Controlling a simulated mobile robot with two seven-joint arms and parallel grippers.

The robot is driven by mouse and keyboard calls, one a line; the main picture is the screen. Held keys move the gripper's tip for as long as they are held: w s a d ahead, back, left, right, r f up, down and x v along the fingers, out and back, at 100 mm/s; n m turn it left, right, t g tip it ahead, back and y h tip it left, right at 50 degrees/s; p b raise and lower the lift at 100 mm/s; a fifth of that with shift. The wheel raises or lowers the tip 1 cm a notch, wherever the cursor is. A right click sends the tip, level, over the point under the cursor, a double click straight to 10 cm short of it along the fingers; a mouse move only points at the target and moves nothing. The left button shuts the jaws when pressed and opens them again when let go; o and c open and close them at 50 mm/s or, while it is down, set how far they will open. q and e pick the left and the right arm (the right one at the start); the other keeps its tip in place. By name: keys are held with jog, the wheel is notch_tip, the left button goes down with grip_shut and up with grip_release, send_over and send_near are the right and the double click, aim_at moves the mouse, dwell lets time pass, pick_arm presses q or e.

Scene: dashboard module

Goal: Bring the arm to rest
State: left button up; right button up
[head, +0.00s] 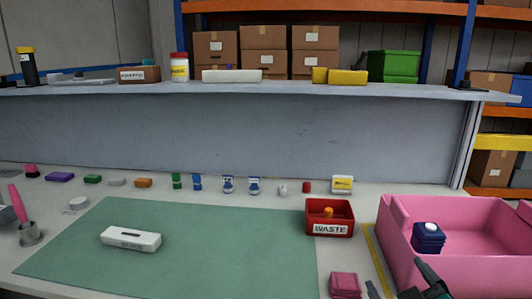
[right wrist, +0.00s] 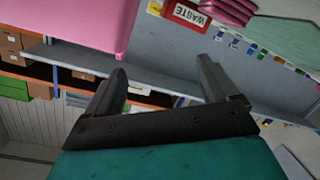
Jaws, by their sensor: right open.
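My right gripper (head: 402,282) shows at the bottom right edge of the head view, in front of the pink bin (head: 395,245). In the right wrist view the same gripper (right wrist: 162,76) has its two dark fingers spread wide with nothing between them. My left gripper is not in view. A white module (head: 131,238) lies on the green mat (head: 220,265). A dark blue part (head: 428,237) with a white top is inside the pink bin.
A red waste box (head: 330,229) holding an orange piece stands left of the pink bin. A pink block (head: 345,285) lies near the front. Several small coloured parts line the table's back. A shelf (head: 270,89) runs above.

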jog(key=s+a+f+m+g+y, duration=0.15)
jog(key=s+f+m+g, duration=0.25)
jog(key=s+f+g, duration=1.35)
jog(key=w+a+f+n+t+y+p, duration=0.1)
jog(key=w+a+f+t+p, duration=0.2)
jog(key=t, duration=0.9)
jog(key=shift+x, duration=1.05)
